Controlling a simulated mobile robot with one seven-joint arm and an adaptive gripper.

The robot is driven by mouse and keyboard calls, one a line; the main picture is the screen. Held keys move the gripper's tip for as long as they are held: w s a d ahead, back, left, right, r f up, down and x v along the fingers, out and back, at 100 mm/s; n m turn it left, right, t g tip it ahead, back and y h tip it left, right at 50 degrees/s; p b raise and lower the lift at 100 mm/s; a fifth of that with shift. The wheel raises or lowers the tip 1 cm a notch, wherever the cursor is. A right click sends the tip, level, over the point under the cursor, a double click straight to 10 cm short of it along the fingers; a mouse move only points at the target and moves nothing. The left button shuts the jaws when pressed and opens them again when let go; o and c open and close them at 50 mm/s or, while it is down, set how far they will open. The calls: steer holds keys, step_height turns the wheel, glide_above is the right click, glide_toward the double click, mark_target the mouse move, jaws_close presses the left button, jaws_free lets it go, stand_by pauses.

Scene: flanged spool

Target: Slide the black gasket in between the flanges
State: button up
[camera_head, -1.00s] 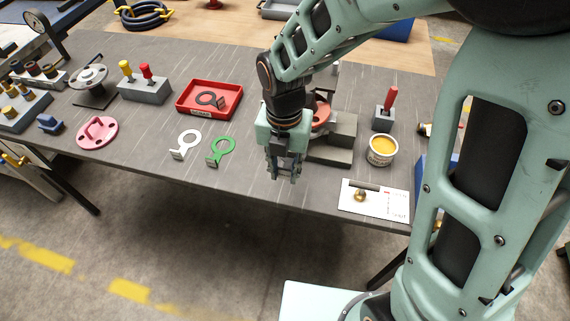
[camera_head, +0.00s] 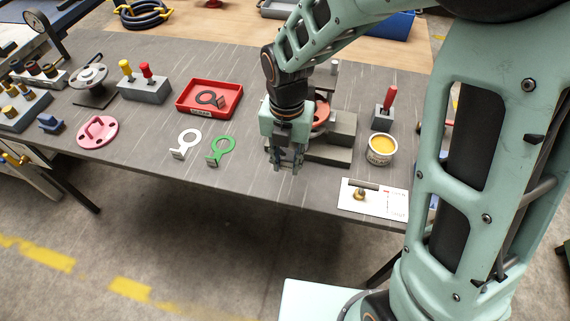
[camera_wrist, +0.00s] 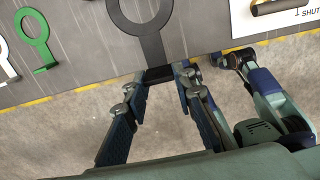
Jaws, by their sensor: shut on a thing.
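My gripper (camera_head: 286,168) is over the front edge of the table. In the wrist view, my gripper (camera_wrist: 160,78) is shut on the tab of a black gasket (camera_wrist: 154,42), a flat open ring on a stem. The ring points away from the fingers and the top of the picture cuts it off. In the head view my gripper hides this gasket. The spool (camera_head: 321,114), with a reddish flange, stands on grey blocks behind and to the right of my gripper, partly hidden by it. The gap between its flanges cannot be made out.
A grey block (camera_head: 333,152), a yellow-filled tub (camera_head: 381,157) and a white card (camera_head: 388,203) are on the right.

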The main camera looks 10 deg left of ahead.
mark_target(292, 147)
steer(key=shift+w+d+p, duration=0.15)
steer(key=shift+w+p, duration=0.25)
steer(key=shift+w, duration=1.45)
steer(key=shift+w+d+p, duration=0.15)
steer(key=shift+w+p, duration=0.3)
steer(key=shift+w, duration=1.45)
steer(key=shift+w+d+p, duration=0.15)
steer(key=shift+w+p, duration=0.25)
steer(key=shift+w, duration=1.45)
steer(key=shift+f+b, duration=0.3)
steer(key=shift+f, duration=0.2)
steer(key=o, duration=1)
